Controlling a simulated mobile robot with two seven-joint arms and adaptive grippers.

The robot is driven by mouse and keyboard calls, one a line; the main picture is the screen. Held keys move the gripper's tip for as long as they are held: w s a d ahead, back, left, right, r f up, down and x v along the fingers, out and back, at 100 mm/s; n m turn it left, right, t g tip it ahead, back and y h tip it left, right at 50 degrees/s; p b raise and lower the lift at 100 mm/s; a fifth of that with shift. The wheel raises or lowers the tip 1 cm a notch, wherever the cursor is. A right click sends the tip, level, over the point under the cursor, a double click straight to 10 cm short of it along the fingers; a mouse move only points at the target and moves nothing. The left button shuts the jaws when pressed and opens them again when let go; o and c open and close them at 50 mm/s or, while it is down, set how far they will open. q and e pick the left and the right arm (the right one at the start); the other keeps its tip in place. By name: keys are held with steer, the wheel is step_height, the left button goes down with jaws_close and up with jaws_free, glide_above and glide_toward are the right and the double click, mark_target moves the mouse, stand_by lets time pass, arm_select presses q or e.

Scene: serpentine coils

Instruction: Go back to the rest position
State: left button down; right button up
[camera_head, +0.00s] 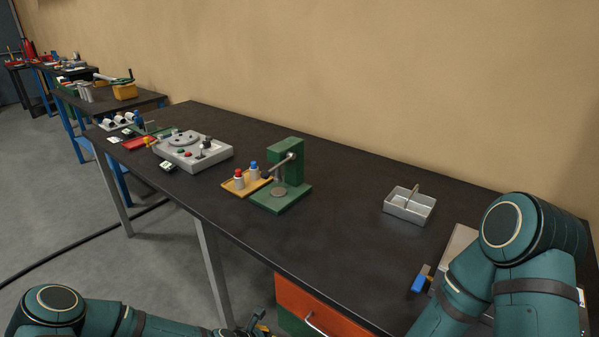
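My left arm enters at the lower left. The end of it, with my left gripper (258,329), is only partly seen at the bottom edge, in front of the bench, and its fingers cannot be made out. My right arm is bent at the lower right, over the right end of the bench. My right gripper is not seen; it is out of frame or hidden by the arm.
The dark bench (330,240) holds a green press (287,175), a wooden tray (240,188) with red and blue-topped bottles, a grey fixture (195,151), a metal bin (410,205) and a small blue item (418,283) near my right arm. An orange drawer (320,305) hangs below.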

arm_select(q)
steer(key=s+r+m+g+y, duration=0.1)
steer(key=s+r+m+g, duration=0.1)
steer(key=s+m, duration=0.7)
steer(key=s+r+m+g, duration=0.3)
steer(key=s+m, duration=0.5)
steer(key=m, duration=0.8)
steer(key=shift+s+m+y, duration=0.3)
steer(key=shift+s+y, duration=0.1)
